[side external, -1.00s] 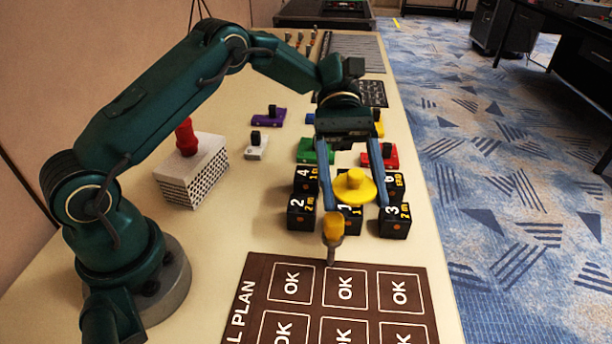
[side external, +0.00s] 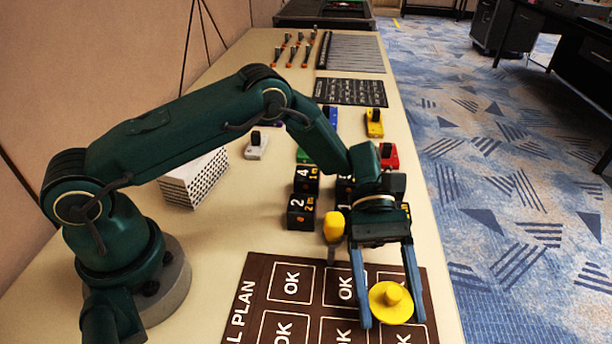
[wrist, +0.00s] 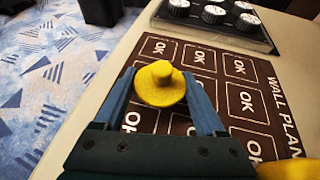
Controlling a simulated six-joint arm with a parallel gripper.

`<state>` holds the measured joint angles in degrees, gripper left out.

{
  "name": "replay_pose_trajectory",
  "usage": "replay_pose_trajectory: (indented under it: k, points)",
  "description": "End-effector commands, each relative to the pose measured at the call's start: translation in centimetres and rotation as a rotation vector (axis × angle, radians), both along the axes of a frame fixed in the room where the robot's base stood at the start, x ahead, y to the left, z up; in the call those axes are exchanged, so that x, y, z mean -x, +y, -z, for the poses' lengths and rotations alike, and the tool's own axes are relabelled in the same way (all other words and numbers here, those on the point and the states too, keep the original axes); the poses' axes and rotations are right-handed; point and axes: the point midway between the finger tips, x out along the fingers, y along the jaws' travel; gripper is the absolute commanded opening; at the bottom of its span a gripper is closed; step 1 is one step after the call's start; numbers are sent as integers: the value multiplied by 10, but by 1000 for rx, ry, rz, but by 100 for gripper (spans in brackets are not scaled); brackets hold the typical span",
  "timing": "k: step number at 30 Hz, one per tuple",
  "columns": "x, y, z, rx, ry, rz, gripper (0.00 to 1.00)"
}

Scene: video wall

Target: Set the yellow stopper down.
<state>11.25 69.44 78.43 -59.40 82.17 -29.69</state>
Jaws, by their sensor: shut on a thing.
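The yellow stopper (side external: 391,302) is a round disc with a small knob on top. My gripper (side external: 392,315) is shut on it, with a blue finger on each side. It is over the right part of the brown wall plan board (side external: 256,318), which has white OK squares. In the wrist view the stopper (wrist: 160,84) sits between the fingertips of my gripper (wrist: 160,88), knob up, with the board (wrist: 205,65) behind it. Whether the stopper touches the board I cannot tell; its underside is hidden.
A yellow-topped tool (side external: 334,228) stands just behind the board, left of my gripper. Black numbered blocks (side external: 301,212) stand farther back, partly hidden by my arm. A dark box with knobs (wrist: 215,18) shows beyond the board. The table's right edge is close.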

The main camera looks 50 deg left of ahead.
Motion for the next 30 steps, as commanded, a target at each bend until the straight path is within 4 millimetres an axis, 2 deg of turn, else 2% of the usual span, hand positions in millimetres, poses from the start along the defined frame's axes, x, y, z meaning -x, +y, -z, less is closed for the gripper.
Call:
replay_pose_trajectory:
  k: [25,26,27,30]
  points:
    - [0,0,17,1,-2,0,21]
    - [0,0,17,1,-2,0,76]
    - [0,0,17,1,-2,0,85]
    - [0,0,17,1,-1,-1,85]
